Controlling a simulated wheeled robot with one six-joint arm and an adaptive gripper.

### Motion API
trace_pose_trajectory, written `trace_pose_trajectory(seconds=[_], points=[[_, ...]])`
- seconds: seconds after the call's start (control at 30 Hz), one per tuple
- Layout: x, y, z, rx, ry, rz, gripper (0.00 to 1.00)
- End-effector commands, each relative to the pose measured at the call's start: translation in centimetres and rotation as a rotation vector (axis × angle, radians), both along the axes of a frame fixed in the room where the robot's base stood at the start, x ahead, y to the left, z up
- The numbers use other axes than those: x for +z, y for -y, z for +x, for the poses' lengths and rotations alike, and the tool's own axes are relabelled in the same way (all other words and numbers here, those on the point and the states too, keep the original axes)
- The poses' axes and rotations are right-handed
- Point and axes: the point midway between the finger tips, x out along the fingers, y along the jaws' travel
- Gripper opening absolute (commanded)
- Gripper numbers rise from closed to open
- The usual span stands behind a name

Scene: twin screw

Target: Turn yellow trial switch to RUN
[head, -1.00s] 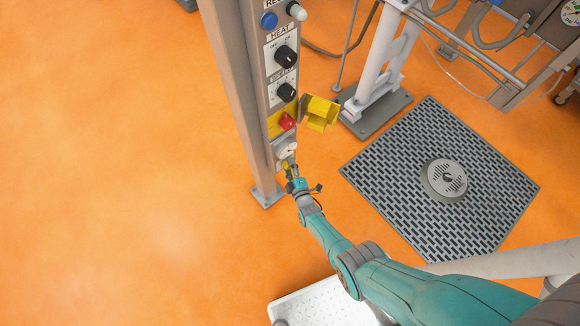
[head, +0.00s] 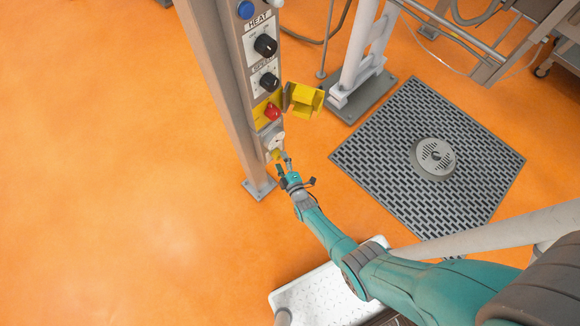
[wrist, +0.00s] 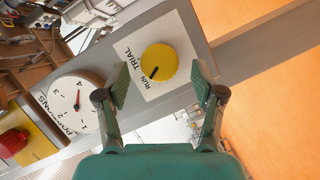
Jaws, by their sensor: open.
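The yellow TRIAL switch (wrist: 159,62) is a round knob on a white plate in the wrist view. A black mark on its lower left edge points toward the RUN label (wrist: 148,84). My gripper (wrist: 162,78) is open, with one finger to the left and one to the right of the knob in the picture. The knob shows whole between and slightly beyond the fingertips, with no finger seen touching it. In the head view my gripper (head: 285,164) is at the low end of the panel, and the switch (head: 277,155) is small and partly hidden.
A dial gauge (wrist: 78,103) and a red button (wrist: 12,142) sit beside the switch. Above, an open yellow cover (head: 305,99) sticks out from the panel column (head: 215,80). A floor grate (head: 400,150) lies to the right. Orange floor is clear at left.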

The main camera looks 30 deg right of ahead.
Motion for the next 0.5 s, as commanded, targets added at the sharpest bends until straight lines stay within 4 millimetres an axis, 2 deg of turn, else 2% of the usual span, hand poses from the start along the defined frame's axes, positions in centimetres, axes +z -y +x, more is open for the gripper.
trace_pose_trajectory(seconds=[0.5], points=[[1.2, -0.4, -7.5, 0.002, -0.001, -0.002, 0.68]])
